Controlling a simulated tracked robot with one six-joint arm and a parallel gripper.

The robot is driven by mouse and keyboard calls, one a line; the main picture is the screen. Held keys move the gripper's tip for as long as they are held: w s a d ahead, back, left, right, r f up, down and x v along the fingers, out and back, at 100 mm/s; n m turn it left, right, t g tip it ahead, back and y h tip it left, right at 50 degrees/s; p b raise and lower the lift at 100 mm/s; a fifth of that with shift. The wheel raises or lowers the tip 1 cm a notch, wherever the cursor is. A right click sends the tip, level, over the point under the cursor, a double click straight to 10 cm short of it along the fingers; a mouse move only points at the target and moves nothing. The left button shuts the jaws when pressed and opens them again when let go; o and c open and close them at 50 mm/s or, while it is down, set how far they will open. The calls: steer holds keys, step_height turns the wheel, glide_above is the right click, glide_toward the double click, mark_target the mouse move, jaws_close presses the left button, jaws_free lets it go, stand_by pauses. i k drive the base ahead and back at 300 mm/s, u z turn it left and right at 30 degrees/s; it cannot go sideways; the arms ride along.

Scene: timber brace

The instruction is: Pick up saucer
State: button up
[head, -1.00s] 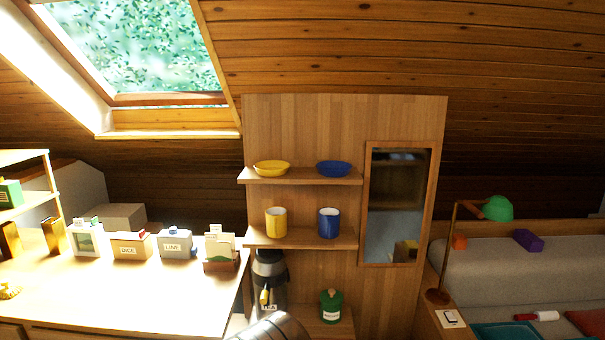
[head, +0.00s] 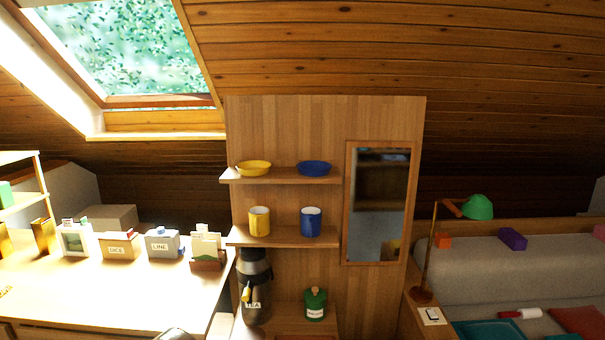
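Two shallow dishes that look like saucers rest on the top shelf (head: 280,181) of the wooden panel in the head view. The yellow saucer (head: 253,168) is on the left and the blue saucer (head: 314,168) is on the right, apart from each other. Only a small grey rounded part of my arm shows at the bottom edge. My gripper's fingers are out of view.
A yellow mug (head: 259,221) and a blue mug (head: 311,222) stand on the shelf below. A tea dispenser (head: 254,290) and green jar (head: 315,304) are lower. A mirror (head: 378,205) hangs right. A lamp (head: 478,207) and sofa stand further right; a desk with boxes is left.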

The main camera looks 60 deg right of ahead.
mark_target(309, 168)
steer(key=z, duration=0.05)
steer(key=i, duration=1)
steer(key=u, duration=0.05)
